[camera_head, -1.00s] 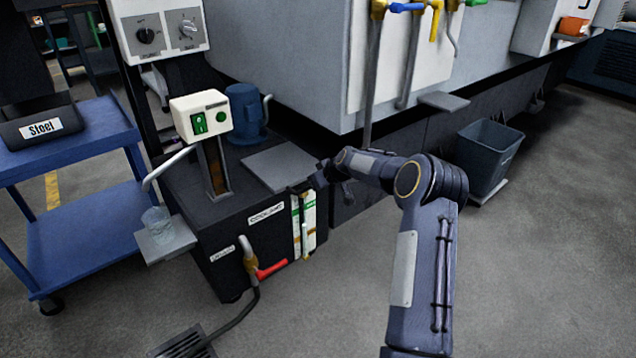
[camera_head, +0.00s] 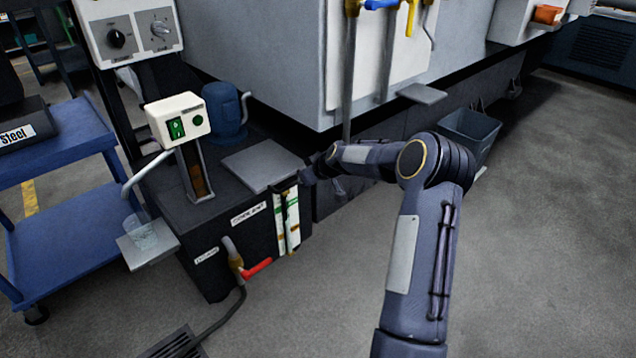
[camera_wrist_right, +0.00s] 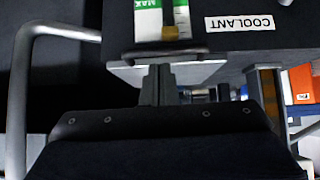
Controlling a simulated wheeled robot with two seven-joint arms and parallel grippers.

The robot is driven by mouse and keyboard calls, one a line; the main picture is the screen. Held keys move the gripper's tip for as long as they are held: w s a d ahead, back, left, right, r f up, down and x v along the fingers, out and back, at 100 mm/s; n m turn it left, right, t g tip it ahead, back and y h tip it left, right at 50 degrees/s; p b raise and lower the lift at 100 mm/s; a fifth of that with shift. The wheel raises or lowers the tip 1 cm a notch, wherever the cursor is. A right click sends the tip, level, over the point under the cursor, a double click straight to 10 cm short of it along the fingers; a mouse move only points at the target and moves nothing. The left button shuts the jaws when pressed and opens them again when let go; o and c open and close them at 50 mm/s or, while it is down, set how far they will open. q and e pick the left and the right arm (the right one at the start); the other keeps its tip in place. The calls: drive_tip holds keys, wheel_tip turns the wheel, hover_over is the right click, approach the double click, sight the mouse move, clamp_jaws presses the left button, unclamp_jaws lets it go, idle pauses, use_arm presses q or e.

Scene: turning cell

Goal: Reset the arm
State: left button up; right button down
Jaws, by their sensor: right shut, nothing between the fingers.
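My right arm reaches from the lower right to the front right corner of the dark coolant tank (camera_head: 225,230). Its gripper (camera_head: 306,176) is small and partly hidden in the head view, beside the tank's top edge above the white and green level gauge (camera_head: 288,222). In the right wrist view the gripper's fingers (camera_wrist_right: 158,85) are together and empty. They point toward the tank front, where the gauge (camera_wrist_right: 147,20) and an upside-down COOLANT label (camera_wrist_right: 240,23) show. Whether they touch the tank I cannot tell. My left gripper is not in view.
A red-handled drain valve (camera_head: 255,267) sticks out of the tank front. A clear cup (camera_head: 140,232) stands on a small side shelf (camera_head: 150,252). A blue trolley (camera_head: 70,225) is at left, a grey bin (camera_head: 468,132) behind my arm. The floor at right is open.

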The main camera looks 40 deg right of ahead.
drive_tip(key=s, duration=0.5)
drive_tip(key=s+a+r+g+y, duration=0.1)
drive_tip(key=s+a+r+g, duration=0.1)
drive_tip(key=s+a+r, duration=1.25)
drive_tip(key=s+a+f+m+g+y, duration=0.1)
drive_tip(key=s+a+f, duration=0.1)
drive_tip(key=s+a, duration=0.6)
drive_tip(key=s+a+f+m+y, duration=0.15)
drive_tip(key=s+a, duration=0.25)
drive_tip(key=s, duration=0.8)
wheel_tip(320, 180, up, 35)
drive_tip(key=p, duration=3.5)
drive_tip(key=shift+s+g+p, duration=0.25)
drive_tip(key=shift+g+p, duration=0.05)
drive_tip(key=shift+p, duration=0.05)
drive_tip(key=c, duration=2.2)
unclamp_jaws()
drive_tip(key=shift+r, duration=0.1)
